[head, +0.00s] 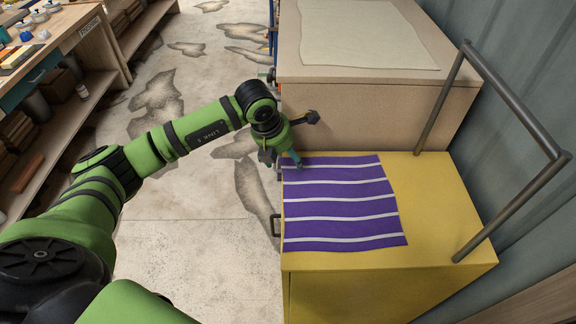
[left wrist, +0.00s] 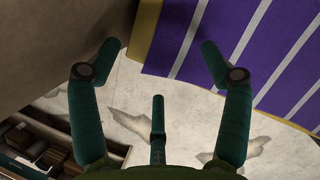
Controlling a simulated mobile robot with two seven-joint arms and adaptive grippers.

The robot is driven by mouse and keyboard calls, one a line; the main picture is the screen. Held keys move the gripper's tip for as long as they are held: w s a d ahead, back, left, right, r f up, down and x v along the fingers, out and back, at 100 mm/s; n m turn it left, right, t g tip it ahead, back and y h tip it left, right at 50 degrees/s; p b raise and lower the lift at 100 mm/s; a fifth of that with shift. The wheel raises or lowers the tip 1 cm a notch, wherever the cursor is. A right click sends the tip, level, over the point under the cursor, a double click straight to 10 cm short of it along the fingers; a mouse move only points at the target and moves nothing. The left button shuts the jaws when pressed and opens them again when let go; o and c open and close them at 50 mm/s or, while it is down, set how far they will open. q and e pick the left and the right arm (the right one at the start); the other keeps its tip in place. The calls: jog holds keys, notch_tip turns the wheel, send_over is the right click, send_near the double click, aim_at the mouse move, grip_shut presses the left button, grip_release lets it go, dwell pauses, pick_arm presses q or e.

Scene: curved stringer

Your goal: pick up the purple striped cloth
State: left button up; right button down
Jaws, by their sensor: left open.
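The purple striped cloth (head: 342,205) lies flat on top of the yellow cabinet (head: 435,210), with white stripes across it. My left gripper (head: 296,160) is at the cloth's far left corner, by the cabinet's left edge. In the left wrist view the cloth (left wrist: 258,50) fills the upper right. The left gripper (left wrist: 158,65) is open there, its teal fingers spread with nothing between them. One finger is over or close to the cloth's edge; I cannot tell whether it touches. My right gripper is not in view.
A beige box (head: 370,110) with a pale cloth (head: 360,35) on top stands behind the yellow cabinet. A grey metal rail (head: 510,100) rises at the cabinet's right. A wooden workbench (head: 60,35) with small items is at the far left. Open floor (head: 190,240) lies left of the cabinet.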

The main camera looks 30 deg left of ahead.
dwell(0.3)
pick_arm(q)
jog(key=shift+f+b, duration=0.3)
jog(key=shift+f, duration=0.05)
jog(key=shift+w, duration=0.1)
jog(key=c, duration=1.2)
jog(key=shift+r, duration=0.15)
grip_shut()
jog(key=shift+d, duration=0.15)
notch_tip(320, 180, up, 12)
jog(key=p, duration=0.6)
